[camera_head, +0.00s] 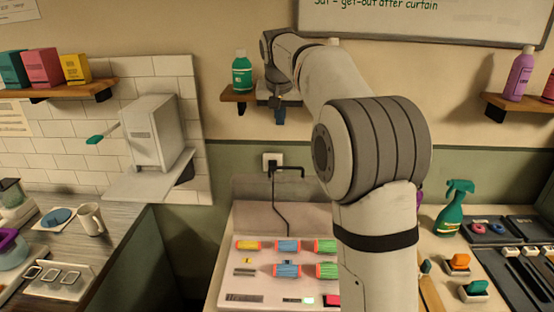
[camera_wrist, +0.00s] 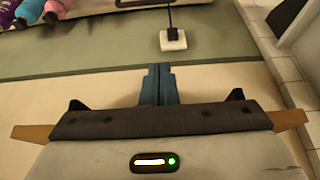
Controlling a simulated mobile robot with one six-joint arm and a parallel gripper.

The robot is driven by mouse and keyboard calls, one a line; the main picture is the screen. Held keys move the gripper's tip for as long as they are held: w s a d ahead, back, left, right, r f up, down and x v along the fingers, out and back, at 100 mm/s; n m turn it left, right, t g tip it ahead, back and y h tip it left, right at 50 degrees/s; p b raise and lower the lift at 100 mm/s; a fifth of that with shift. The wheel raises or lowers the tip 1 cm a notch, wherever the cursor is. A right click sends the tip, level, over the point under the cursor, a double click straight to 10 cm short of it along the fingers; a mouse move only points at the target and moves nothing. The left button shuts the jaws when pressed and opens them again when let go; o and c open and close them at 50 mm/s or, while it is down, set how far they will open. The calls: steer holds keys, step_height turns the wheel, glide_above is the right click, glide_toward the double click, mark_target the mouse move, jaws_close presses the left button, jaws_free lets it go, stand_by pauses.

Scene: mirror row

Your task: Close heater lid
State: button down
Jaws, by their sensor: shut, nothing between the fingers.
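A dark bar (camera_head: 290,169) shows at the lid's top edge, and a dark bar also shows at the top of the wrist view (camera_wrist: 140,3). My gripper (camera_head: 279,116) is shut and empty, high near the wall, above and behind the lid. Its blue fingers (camera_wrist: 158,84) are together in the wrist view. My arm hides the heater's right side.
A small shelf (camera_head: 232,96) with a green bottle (camera_head: 242,72) is close beside my gripper. A wall socket (camera_head: 272,160) with a black cord is below it. A spray bottle (camera_head: 455,207) stands right of my arm. A grey dispenser (camera_head: 155,133) is at left.

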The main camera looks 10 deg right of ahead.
steer(key=w+f+p, duration=0.1)
steer(key=f, duration=0.3)
steer(key=w+f, duration=0.1)
steer(key=f, duration=0.4)
steer(key=f+p, duration=0.1)
steer(key=f, duration=0.4)
steer(key=shift+w+d+f+p, duration=0.1)
steer(key=shift+w+d+p, duration=0.2)
steer(key=shift+w, duration=0.1)
steer(key=shift+f, duration=0.2)
steer(key=shift+s, duration=0.15)
steer(key=shift+a, duration=0.35)
steer(key=shift+d+f, duration=0.1)
steer(key=shift+d, duration=0.05)
